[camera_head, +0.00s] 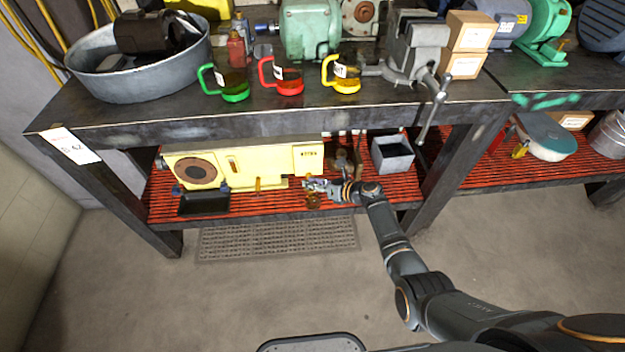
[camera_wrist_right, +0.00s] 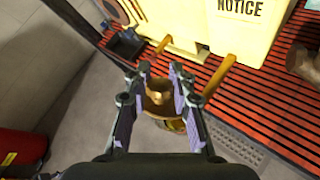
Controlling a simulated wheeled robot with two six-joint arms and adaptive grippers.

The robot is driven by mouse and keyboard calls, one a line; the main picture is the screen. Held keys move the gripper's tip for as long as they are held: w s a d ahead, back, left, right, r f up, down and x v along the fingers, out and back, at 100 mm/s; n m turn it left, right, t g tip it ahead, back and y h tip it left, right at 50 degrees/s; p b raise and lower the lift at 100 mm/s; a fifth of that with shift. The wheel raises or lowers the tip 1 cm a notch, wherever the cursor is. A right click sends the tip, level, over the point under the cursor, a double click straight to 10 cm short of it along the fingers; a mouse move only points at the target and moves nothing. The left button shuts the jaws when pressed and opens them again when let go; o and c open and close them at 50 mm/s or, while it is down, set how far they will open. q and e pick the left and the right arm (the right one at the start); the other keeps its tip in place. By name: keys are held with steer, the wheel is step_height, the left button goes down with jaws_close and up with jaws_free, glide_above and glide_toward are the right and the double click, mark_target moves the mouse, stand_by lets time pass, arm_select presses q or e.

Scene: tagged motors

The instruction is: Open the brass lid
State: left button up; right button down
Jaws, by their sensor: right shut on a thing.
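The brass lid (camera_wrist_right: 160,97) shows between and just beyond my right gripper's fingertips in the right wrist view. My right gripper (camera_wrist_right: 160,84) is shut on it, with one finger on each side. A rounded brass or amber body (camera_wrist_right: 172,124) shows under the lid, partly hidden by the fingers. In the head view my right gripper (camera_head: 318,185) is at the front of the red slatted lower shelf, and the small brass piece (camera_head: 314,201) is just below it. Whether the lid is raised cannot be told. My left gripper is not in view.
A yellow machine (camera_head: 250,162) with yellow levers stands behind the gripper. A black tray (camera_head: 204,204) is to its left and a grey bin (camera_head: 394,158) to its right. The dark bench top (camera_head: 300,115) with cups and a vise overhangs the shelf.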

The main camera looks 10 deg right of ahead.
steer(key=shift+d+f, duration=0.1)
stand_by(0.4)
steer(key=c, duration=1.1)
jaws_free()
steer(key=shift+d, duration=0.1)
steer(key=shift+c, duration=0.2)
steer(key=v, duration=1.2)
